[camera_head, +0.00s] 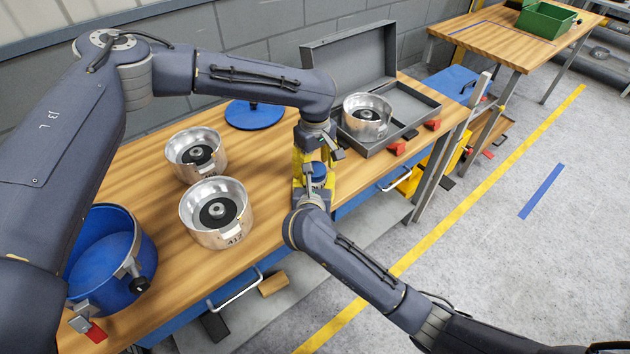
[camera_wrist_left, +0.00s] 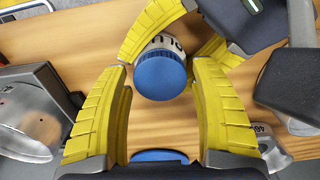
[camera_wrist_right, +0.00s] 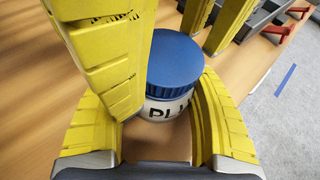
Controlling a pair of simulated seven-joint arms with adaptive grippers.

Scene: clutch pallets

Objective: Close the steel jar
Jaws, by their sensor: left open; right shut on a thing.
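The jar shows a ridged blue lid (camera_wrist_right: 175,60) over a light body with dark lettering (camera_wrist_right: 165,108). The lid sits on top of the body; I cannot tell how tightly it is seated. In the head view the jar (camera_head: 318,170) is between both grippers, mostly hidden by yellow fingers. My right gripper (camera_wrist_right: 163,95) is shut on the jar body from the side. My left gripper (camera_wrist_left: 160,65) is open, its fingers to either side of the blue lid, seen from above (camera_wrist_left: 160,75). A gap shows between these fingers and the lid.
Two metal pots (camera_head: 196,153) (camera_head: 215,212) and a blue pot (camera_head: 105,255) stand on the wooden table at left. A flat blue disc (camera_head: 254,114) lies behind. An open grey case (camera_head: 415,105) holding another metal pot stands close by on the right.

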